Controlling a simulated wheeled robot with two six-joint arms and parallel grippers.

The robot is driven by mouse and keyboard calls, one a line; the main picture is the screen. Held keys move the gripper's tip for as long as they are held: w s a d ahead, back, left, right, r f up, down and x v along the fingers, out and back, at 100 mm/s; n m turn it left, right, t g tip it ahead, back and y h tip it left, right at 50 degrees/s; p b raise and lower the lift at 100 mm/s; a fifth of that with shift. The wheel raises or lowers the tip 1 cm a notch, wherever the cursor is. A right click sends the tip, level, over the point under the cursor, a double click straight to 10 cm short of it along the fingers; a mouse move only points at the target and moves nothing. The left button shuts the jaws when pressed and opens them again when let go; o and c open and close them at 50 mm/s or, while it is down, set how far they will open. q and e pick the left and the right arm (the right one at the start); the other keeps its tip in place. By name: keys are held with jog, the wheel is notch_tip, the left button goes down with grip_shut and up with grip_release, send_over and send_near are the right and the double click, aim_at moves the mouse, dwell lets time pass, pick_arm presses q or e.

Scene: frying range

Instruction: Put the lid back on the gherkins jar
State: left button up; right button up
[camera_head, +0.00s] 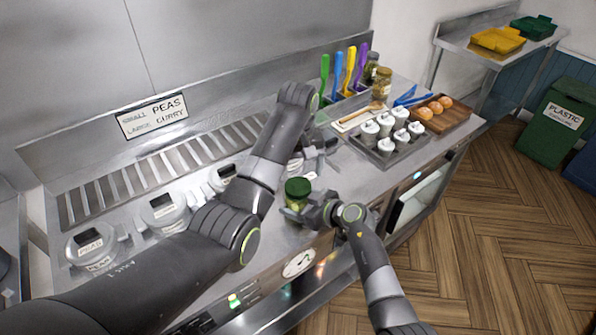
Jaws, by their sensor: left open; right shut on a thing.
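The gherkins jar (294,203) stands upright near the front edge of the steel counter. Its dark green lid (298,187) rests on top of it; I cannot tell whether it is tightened. My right gripper (307,212) comes from the right and is shut on the side of the jar, below the lid. My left gripper (318,163) is open and empty, a little behind and to the right of the jar, apart from the lid. My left arm hides part of the counter.
Lidded steel pots (165,212) sit at the left. A tray of white-topped cups (387,148), a wooden board with round buns (456,115) and two other jars (381,85) stand at the right and back. Coloured-handled utensils (350,62) stand by the wall.

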aim_at(298, 186)
pick_arm(q)
jog(key=shift+c, duration=0.4)
jog(key=r+n, duration=0.1)
jog(key=n, duration=0.3)
jog(key=shift+r+n, duration=0.3)
jog(key=shift+r, duration=0.1)
jog(key=n, duration=0.1)
jog(key=r+n, duration=0.1)
jog(key=n, duration=0.3)
jog(key=shift+r, duration=0.35)
jog(key=shift+f, duration=4.05)
